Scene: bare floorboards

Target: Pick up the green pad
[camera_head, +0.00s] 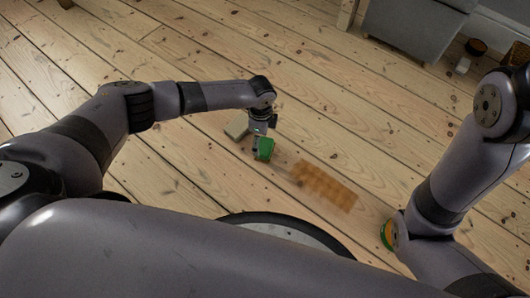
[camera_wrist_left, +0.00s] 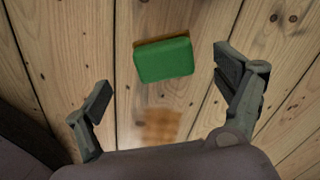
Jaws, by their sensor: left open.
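The green pad (camera_head: 265,149) lies on the floorboards below my left gripper (camera_head: 259,138) in the head view. In the left wrist view the green pad (camera_wrist_left: 164,60) is a rounded green block with a brown edge along its far side. My left gripper (camera_wrist_left: 165,80) is open, its two fingers apart on either side of the pad in the picture. Bare floor shows between each finger and the pad, and nothing is held. The exact height above the pad is hard to tell. My right gripper is not in view; only part of the right arm shows.
A blurred orange-brown patch (camera_head: 325,187) lies on the floor right of the pad; it also shows in the left wrist view (camera_wrist_left: 160,127). A pale block (camera_head: 237,127) is close left of the gripper. Grey furniture (camera_head: 415,28) stands at the back right. Open floor surrounds the pad.

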